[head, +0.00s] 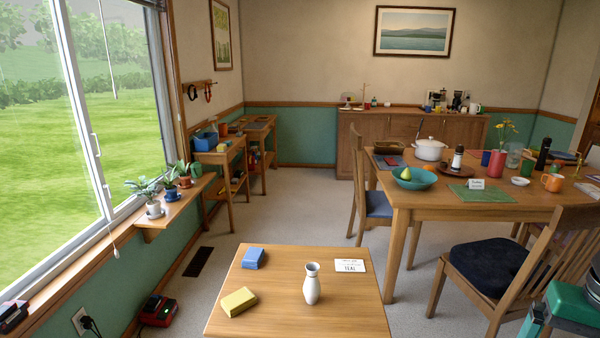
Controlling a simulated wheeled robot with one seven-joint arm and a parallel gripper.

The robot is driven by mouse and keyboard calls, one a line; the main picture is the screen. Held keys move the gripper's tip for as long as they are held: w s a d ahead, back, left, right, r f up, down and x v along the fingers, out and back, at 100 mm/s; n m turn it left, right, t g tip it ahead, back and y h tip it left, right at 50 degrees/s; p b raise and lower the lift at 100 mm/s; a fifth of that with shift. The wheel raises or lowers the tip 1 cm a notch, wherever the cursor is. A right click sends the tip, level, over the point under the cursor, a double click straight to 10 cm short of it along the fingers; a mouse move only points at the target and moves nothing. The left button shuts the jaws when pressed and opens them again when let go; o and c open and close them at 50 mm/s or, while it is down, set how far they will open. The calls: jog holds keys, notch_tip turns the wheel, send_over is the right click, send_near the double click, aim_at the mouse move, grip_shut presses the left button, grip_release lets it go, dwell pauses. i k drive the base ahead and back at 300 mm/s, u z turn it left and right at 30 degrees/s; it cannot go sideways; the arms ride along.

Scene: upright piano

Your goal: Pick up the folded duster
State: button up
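A yellow, block-like folded item (238,302) lies flat at the left front of the low wooden table (290,267). It looks like a folded cloth and may be the duster. A similar blue folded item (253,258) lies behind it, near the table's left back edge. I cannot tell for sure which is the duster. Nothing covers either item.
A white vase (312,284) stands right of the yellow item, with a white card (350,265) behind it. A dining table (410,203) and chairs stand at the right. A red-black device (158,310) sits on the floor left. Carpet is clear behind the low table.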

aim_at(234, 302)
jog(key=u, duration=0.7)
jog(key=i, duration=1)
jog(key=z, duration=0.1)
